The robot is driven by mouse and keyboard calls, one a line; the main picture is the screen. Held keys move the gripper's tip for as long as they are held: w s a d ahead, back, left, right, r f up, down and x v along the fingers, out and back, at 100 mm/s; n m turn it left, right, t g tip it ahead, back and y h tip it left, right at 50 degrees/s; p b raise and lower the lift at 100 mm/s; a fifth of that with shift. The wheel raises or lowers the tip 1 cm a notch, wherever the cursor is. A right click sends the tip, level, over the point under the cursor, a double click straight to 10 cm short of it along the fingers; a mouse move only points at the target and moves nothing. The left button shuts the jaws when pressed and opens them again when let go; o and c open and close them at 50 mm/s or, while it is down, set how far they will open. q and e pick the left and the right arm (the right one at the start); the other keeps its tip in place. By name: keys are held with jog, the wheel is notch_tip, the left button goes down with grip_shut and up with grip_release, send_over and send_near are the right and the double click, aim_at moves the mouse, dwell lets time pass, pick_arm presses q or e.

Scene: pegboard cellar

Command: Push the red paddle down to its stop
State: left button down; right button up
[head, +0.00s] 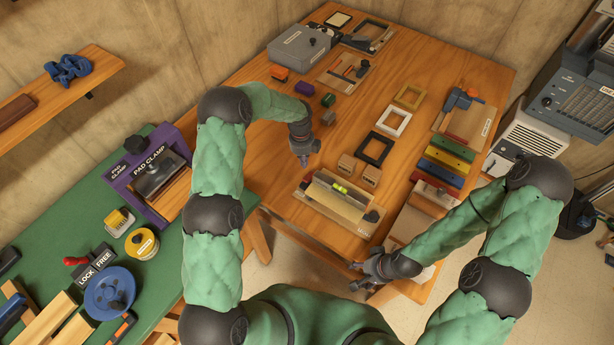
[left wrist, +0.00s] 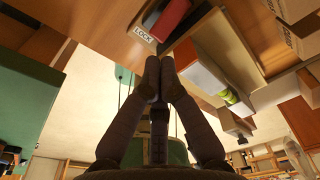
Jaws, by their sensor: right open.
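The red paddle (left wrist: 174,16) shows at the top of the left wrist view, beside a white LOCK label (left wrist: 144,38). I cannot make the paddle out clearly in the head view. My left gripper (head: 303,160) hangs over the wooden table near the left end of a fixture with a green level vial (head: 340,187). In the left wrist view its fingertips (left wrist: 160,63) are together, with nothing seen between them. They appear just short of the label and paddle; contact cannot be told. My right gripper (head: 357,275) is open and empty near the table's front edge.
The wooden table (head: 250,75) carries wooden blocks (head: 358,170), several frames, coloured bars (head: 445,158) and a grey box (head: 299,47). The green bench (head: 50,215) at left holds a purple pad clamp (head: 122,180) and a blue wheel (head: 110,292). Bare wood lies left of my left gripper.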

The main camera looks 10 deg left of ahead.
aim_at(305, 178)
pick_arm(q)
jog(key=shift+f, duration=0.1)
jog(key=shift+s+d+f+b, duration=0.15)
jog(key=shift+f+b, duration=0.75)
jog(key=shift+f, duration=0.85)
jog(key=shift+s+d+f+b, duration=0.1)
jog(key=shift+f+b, duration=0.75)
jog(key=shift+f, duration=0.85)
jog(key=shift+f, duration=0.1)
jog(key=shift+f+b, duration=1)
jog(key=shift+f, duration=0.25)
jog(key=shift+r, duration=0.1)
jog(key=shift+w+a+r+b, duration=0.2)
jog(key=shift+w+a+r, duration=0.05)
jog(key=shift+w+a, duration=0.3)
jog(key=shift+w+a+r+b, duration=0.2)
jog(key=shift+w+a, duration=0.2)
jog(key=shift+a, duration=0.2)
